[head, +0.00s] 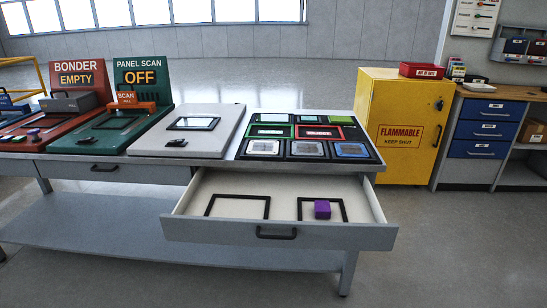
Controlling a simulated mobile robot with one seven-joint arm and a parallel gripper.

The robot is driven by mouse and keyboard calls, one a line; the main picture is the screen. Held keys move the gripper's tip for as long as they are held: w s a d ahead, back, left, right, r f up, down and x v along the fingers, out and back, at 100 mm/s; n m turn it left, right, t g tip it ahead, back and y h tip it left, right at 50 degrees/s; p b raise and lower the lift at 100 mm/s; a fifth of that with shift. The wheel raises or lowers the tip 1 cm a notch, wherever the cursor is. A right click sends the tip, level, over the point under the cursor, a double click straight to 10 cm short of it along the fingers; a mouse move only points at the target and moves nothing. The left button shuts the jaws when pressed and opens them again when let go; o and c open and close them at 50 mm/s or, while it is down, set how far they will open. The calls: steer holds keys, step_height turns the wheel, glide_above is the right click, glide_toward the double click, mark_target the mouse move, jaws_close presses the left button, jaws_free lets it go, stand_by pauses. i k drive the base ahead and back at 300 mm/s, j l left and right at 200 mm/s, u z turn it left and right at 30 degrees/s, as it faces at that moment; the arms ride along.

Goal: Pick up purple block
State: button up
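The purple block (322,209) is a small cube inside the open drawer (185,210) of the long grey workbench. It sits within the right one of two black rectangular outlines on the pale drawer floor, towards the drawer's front. Nothing covers it from above. The drawer is pulled out, and its front panel has a dark handle (277,233). My gripper does not show in the head view.
On the bench stand a red BONDER station (78,78), a green PANEL SCAN station (141,77), a grey panel (222,140) and a black tray of framed tiles. A yellow FLAMMABLE cabinet (398,130) stands behind right. Floor at the front right is clear.

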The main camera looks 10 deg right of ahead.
mark_target(323, 210)
steer(key=i+l+z, duration=0.25)
steer(key=i+z, duration=0.6)
steer(key=i+l, duration=0.05)
steer(key=i, duration=0.05)
